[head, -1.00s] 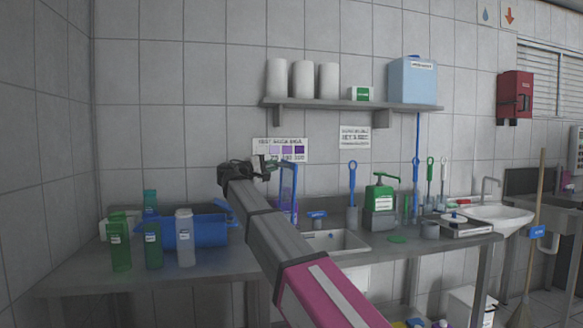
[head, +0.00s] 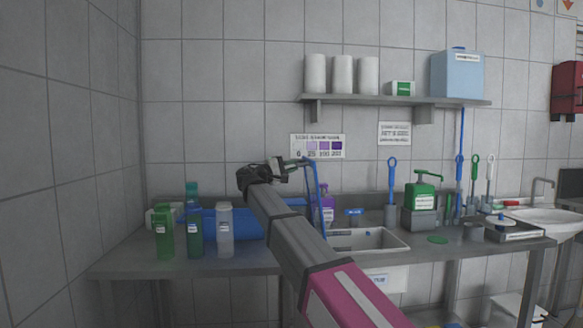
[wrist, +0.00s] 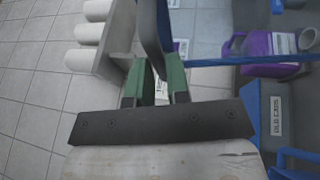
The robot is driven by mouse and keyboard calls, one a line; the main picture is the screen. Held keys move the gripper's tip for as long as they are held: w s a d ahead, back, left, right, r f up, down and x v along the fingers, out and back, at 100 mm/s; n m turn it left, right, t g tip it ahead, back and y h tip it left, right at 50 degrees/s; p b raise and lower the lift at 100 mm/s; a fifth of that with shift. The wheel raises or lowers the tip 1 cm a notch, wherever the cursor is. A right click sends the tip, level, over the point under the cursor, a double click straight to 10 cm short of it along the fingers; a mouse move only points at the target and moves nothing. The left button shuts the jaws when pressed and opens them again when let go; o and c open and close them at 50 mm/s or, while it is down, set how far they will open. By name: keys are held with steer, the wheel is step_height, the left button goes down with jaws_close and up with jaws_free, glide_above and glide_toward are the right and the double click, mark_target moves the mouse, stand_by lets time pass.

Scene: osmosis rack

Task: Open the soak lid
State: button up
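The soak tub is a blue basin (head: 240,224) at the left of the counter, partly behind bottles and my arm. A thin blue frame, which looks like its lid (head: 317,190), stands nearly upright at the tub's right side, seen almost edge-on and leaning slightly left at the top. My gripper (head: 284,168) is beside the upper left of this frame, above the tub. In the wrist view the green fingers (wrist: 158,88) have a gap between them. A dark blue-grey edge passes by them; whether they touch it is unclear. A blue bar (wrist: 250,60) runs to the right.
Green bottles (head: 163,232) and a clear bottle (head: 225,230) stand before the tub. A purple bottle (head: 327,205) is behind the lid. The sink (head: 370,240) and a green pump bottle (head: 420,205) are to the right. A shelf (head: 390,100) hangs above.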

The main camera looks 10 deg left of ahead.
steer(key=o, duration=0.4)
steer(key=shift+d+f, duration=0.1)
steer(key=shift+f, duration=0.05)
steer(key=shift+c, duration=0.2)
steer(key=v, duration=1)
steer(key=shift+s+a, duration=0.25)
steer(key=shift+a, duration=0.05)
